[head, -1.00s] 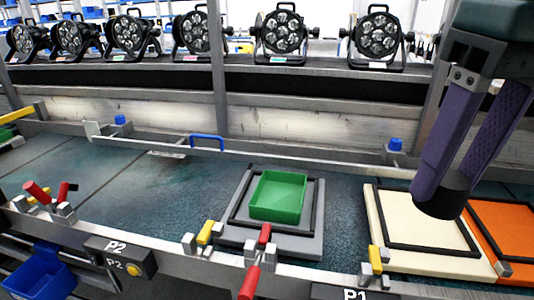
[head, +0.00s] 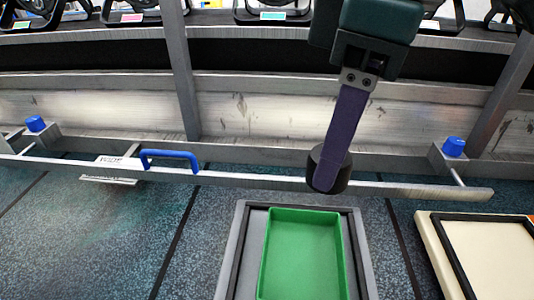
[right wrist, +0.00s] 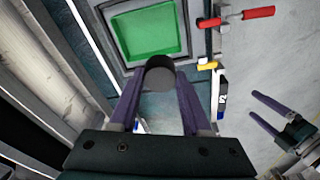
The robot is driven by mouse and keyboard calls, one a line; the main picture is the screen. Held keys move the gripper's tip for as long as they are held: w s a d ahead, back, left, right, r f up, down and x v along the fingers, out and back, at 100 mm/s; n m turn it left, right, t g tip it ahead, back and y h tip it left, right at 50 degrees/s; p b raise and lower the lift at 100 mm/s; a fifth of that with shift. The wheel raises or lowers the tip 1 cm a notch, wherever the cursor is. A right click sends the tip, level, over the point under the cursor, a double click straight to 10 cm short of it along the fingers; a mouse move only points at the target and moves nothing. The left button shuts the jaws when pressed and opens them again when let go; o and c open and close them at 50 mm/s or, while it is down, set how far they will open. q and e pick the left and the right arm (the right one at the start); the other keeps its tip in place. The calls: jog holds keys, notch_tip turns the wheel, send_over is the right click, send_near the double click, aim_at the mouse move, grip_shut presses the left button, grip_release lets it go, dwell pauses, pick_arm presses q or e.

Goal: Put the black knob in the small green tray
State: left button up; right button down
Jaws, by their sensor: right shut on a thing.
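My right gripper (head: 326,178) is shut on the black knob (head: 341,178), a dark round cylinder held at the fingertips. In the head view it hangs in the air, just beyond and above the far edge of the small green tray (head: 300,258). The tray is empty and sits on a grey framed pad (head: 232,262). The right wrist view shows the knob (right wrist: 160,76) between the two purple fingers, with the green tray (right wrist: 146,32) beyond it. My left gripper (right wrist: 252,104) shows at the right of that view, fingers apart and empty; it is outside the head view.
A metal rail (head: 240,181) with a blue handle (head: 170,155) runs behind the tray. A cream pad (head: 495,262) with a black frame lies to the right. Red-handled clamps (right wrist: 245,15) stand near the tray. The teal surface left of the tray is clear.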

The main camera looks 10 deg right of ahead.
jog(key=n+b, duration=0.1)
jog(key=b, duration=0.3)
send_over(300, 287)
jog(key=f, duration=1.7)
jog(key=shift+s+d+f, duration=0.15)
jog(key=shift+d+f, duration=0.05)
jog(key=shift+f, duration=0.15)
jog(key=shift+f+b, duration=0.7)
jog(key=shift+f, duration=1.9)
jog(key=shift+f, duration=0.15)
jog(key=c, duration=0.6)
grip_release()
jog(key=shift+c, duration=0.2)
notch_tip(300, 287, up, 11)
jog(key=d+p, duration=0.1)
jog(key=p, duration=0.2)
jog(key=s+a+f+m+t+y, duration=0.1)
jog(key=s+a+m+t+y, duration=0.2)
jog(key=s, duration=0.4)
jog(key=s+d+f+m+h, duration=0.1)
jog(key=s+d+m+h, duration=0.3)
jog(key=s+d+m, duration=0.3)
jog(key=s+d, duration=0.1)
jog(key=d, duration=0.2)
jog(key=shift+s+f+p, duration=0.15)
jog(key=shift+s+p, duration=0.05)
jog(key=shift+p, duration=0.1)
jog(key=shift+d, duration=0.1)
